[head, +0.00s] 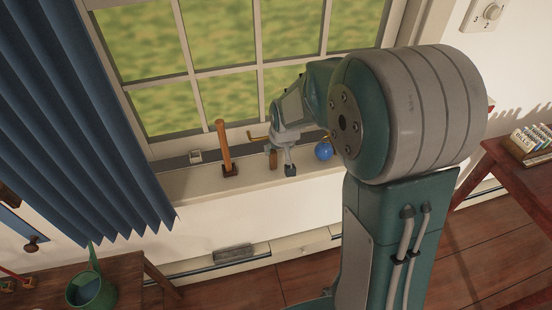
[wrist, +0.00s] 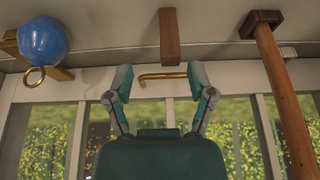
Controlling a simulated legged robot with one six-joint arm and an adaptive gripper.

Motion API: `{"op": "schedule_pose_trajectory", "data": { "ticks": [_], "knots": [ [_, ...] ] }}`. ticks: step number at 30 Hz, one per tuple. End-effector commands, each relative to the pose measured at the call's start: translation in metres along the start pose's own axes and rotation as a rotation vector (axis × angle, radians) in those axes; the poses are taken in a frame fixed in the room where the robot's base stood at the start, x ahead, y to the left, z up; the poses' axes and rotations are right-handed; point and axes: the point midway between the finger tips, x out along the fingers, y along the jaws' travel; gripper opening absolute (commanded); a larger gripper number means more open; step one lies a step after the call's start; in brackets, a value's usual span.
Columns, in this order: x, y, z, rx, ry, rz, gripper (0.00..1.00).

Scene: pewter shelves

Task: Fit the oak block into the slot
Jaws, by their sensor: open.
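The oak block (wrist: 169,38) is a plain brown bar on the pale window sill, at the top middle of the wrist view. In the head view a brown piece (head: 273,160), likely this block, shows by my fingers, partly covered. My gripper (head: 282,163) is over the sill, its fingers spread. In the wrist view my gripper (wrist: 161,77) has its two fingertips wide apart with nothing held between them. The block appears beyond the fingertips, apart from them. I cannot make out a slot in either view.
A blue ball (head: 323,151) and an upright wooden-handled tool (head: 226,150) stand on the sill (head: 200,184) on either side. A small white box (head: 196,156) is farther left. A brass window handle (wrist: 162,76) is behind my fingers. A blue curtain (head: 80,120) hangs left.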

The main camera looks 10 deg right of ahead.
Motion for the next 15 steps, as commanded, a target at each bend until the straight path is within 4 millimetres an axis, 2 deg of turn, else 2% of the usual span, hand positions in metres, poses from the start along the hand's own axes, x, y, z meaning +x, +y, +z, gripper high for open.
{"op": "schedule_pose_trajectory", "data": {
  "ticks": [5, 12, 15],
  "knots": [
    [0.015, -0.005, 0.002, -0.005, -0.002, 0.002, 0.7],
    [0.05, -0.001, 0.004, -0.004, -0.002, 0.001, 0.7],
    [0.055, 0.0, 0.003, -0.002, 0.001, -0.001, 0.7]
  ]
}}
